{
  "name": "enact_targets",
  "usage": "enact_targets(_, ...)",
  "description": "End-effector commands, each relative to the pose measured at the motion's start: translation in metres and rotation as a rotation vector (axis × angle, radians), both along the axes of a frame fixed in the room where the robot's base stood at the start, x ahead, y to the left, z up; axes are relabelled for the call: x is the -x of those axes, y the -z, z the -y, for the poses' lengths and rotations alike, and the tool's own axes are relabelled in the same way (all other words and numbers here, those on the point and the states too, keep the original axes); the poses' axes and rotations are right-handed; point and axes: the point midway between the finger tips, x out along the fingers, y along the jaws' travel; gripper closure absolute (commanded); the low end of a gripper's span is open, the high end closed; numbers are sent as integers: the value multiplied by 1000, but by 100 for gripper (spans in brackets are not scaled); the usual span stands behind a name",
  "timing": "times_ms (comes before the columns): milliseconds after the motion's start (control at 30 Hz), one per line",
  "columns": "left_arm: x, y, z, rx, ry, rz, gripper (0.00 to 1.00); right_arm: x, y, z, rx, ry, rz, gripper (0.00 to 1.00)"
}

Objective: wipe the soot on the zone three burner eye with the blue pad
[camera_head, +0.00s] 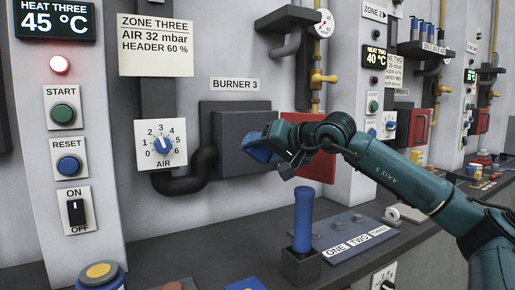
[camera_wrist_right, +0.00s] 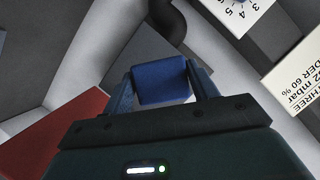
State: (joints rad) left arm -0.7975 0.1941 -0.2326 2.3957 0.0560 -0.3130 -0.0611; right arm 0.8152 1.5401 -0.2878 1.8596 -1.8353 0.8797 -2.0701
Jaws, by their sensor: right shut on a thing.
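My right gripper (camera_head: 272,148) is shut on the blue pad (camera_head: 258,149), in front of the dark grey burner box under the "BURNER 3" label. In the right wrist view the blue pad (camera_wrist_right: 161,82) sits between the two fingers of my right gripper (camera_wrist_right: 161,84). The burner box (camera_head: 240,135) is partly hidden behind the pad and gripper. I cannot make out the eye or any soot, and cannot tell if the pad touches the box. My left gripper is not in view.
A blue cylinder (camera_head: 303,215) stands upright in a dark holder (camera_head: 301,267) on the ledge below. A red box (camera_head: 313,165) is on the wall behind my right arm. A black curved pipe (camera_head: 189,180) joins the burner box at left. The AIR dial (camera_head: 161,145) is further left.

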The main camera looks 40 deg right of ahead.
Motion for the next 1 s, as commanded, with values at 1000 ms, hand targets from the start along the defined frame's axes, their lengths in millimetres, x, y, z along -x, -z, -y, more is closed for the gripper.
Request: enact_targets(1000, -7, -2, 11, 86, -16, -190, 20, -68, 10, 23, 0, 1, 1, 64)
